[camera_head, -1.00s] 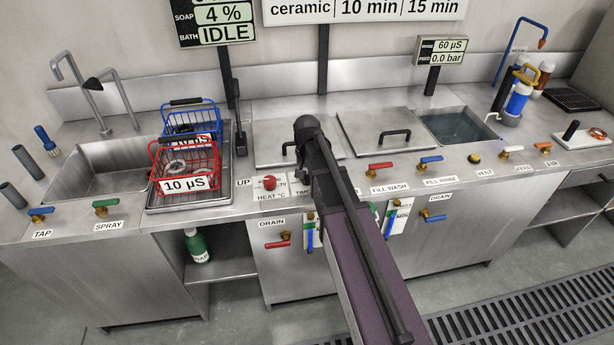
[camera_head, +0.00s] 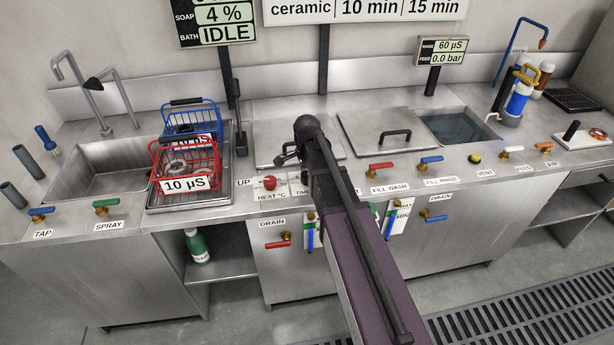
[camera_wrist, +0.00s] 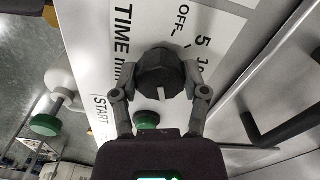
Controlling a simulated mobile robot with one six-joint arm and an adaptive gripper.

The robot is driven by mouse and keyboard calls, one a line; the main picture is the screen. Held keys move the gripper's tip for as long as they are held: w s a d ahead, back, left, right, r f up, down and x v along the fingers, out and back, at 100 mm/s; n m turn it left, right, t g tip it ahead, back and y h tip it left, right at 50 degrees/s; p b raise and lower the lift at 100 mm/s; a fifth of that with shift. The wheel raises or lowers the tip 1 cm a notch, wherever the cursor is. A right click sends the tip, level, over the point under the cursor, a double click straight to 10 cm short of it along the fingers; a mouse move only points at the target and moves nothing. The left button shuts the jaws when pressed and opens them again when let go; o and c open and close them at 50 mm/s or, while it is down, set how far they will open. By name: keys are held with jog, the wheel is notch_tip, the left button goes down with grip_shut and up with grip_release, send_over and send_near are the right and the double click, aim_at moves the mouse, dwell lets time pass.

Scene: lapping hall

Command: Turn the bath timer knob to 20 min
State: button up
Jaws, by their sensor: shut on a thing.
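The bath timer knob (camera_wrist: 160,74) is dark and faceted, with a short white mark on its lower side in the wrist view. It sits on a white panel (camera_wrist: 140,25) lettered TIME min, with OFF and 5 above and right of the knob; another number is partly covered. My gripper (camera_wrist: 162,82) is shut on the knob, one finger on each side. In the head view my arm hides the knob and most of the TIME label (camera_head: 299,191).
A green START button (camera_wrist: 147,120) lies just below the knob in the wrist view, partly behind my gripper. A dark lid handle (camera_wrist: 285,130) stands to the right. In the head view a red heat knob (camera_head: 269,182) is left of my arm.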

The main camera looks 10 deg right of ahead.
jog(key=shift+s+m, duration=0.15)
jog(key=shift+m, duration=0.95)
jog(key=o, duration=1.1)
jog(key=shift+o, duration=0.2)
jog(key=shift+n, duration=0.3)
